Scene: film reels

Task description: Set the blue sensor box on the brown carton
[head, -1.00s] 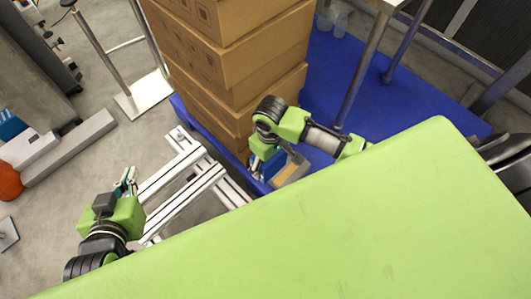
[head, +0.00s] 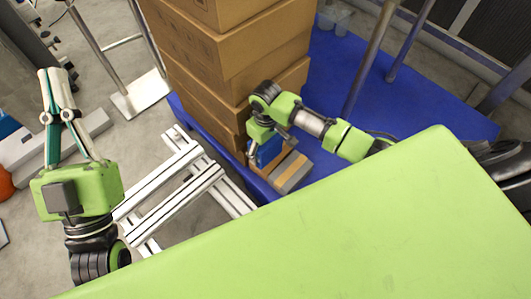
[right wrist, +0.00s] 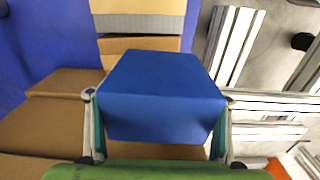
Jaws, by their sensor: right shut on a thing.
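The blue sensor box (right wrist: 160,110) is between the two fingers of my right gripper (right wrist: 158,98) in the right wrist view, with a finger against each side. In the head view the box (head: 268,151) hangs below my right gripper (head: 263,137), partly hidden by it. It is in front of the stack of brown cartons (head: 232,62) and beside a low brown carton with a grey strip (head: 291,172). I cannot tell whether the box touches anything below.
The cartons stand on a blue pallet or mat (head: 410,88). A white metal frame (head: 180,185) lies in front of it. A large green surface (head: 330,225) covers the foreground. A metal post with a flat base (head: 140,95) stands at the back left.

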